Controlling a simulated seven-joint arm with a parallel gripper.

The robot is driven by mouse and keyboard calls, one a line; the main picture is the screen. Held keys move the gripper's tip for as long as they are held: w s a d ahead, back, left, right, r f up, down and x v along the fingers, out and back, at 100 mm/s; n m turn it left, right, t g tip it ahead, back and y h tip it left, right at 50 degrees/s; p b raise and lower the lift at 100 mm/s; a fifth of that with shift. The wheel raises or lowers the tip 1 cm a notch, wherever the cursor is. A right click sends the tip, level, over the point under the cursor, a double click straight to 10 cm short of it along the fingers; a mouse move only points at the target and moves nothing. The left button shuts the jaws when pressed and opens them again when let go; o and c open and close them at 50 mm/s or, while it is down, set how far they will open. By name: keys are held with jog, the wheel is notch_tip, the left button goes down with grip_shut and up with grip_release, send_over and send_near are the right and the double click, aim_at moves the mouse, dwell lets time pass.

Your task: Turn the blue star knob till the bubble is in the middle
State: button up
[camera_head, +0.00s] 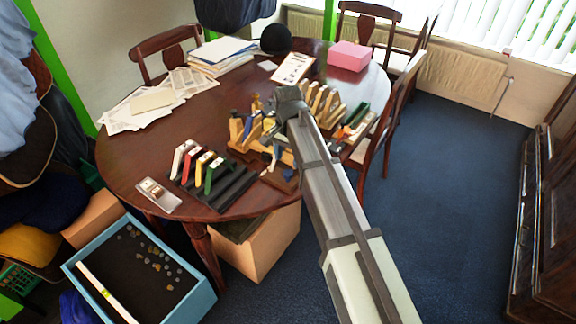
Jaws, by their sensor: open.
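My arm reaches in from the lower right over the round wooden table (130,160). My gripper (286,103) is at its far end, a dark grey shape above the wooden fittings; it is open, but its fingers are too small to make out. Small blue parts (269,123) show among the fittings just left of my gripper. I cannot tell whether one is the star knob. A long white bar with a yellow-green spot (105,293) lies in the blue-walled box at lower left. It looks like a level, but no bubble can be made out.
A dark rack with white, red, yellow and green pieces (217,172) stands left of my arm. A small metal plate (158,195) lies near the table's left edge. Papers (150,101), a pink box (349,56) and a dark round object (276,39) are farther back. Chairs surround the table.

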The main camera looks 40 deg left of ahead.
aim_at(288, 172)
notch_tip(288, 172, up, 8)
dwell(0.4)
dwell(0.5)
